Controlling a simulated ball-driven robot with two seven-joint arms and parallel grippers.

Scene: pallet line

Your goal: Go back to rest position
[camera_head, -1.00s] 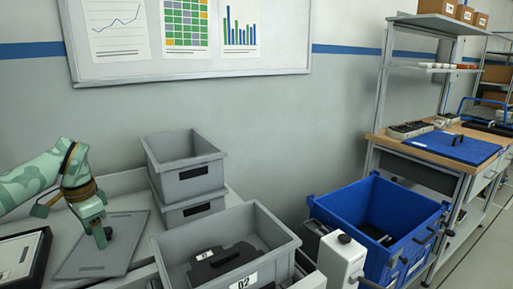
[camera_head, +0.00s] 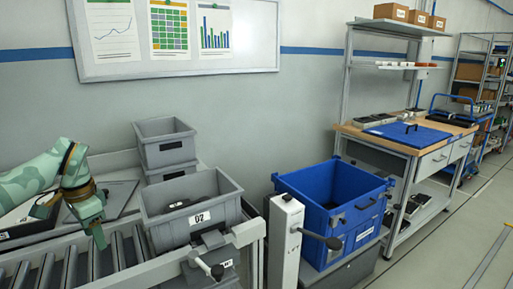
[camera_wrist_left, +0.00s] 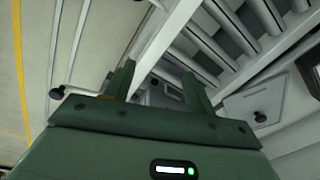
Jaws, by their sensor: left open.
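My left gripper (camera_head: 100,236) comes in from the left in the head view, pointing down above the edge of the roller conveyor. In the left wrist view its two fingers (camera_wrist_left: 158,82) stand apart with nothing between them, so it is open and empty. Behind the fingers the wrist view shows the conveyor's pale frame and grey rollers (camera_wrist_left: 228,35). My right gripper is in neither view.
A grey crate (camera_head: 212,228) marked 07 stands beside the conveyor rollers (camera_head: 72,265), with stacked grey crates (camera_head: 165,148) behind. A white post (camera_head: 286,240) with a black knob and a blue crate (camera_head: 345,215) stand to the right. A workbench (camera_head: 410,141) is farther right.

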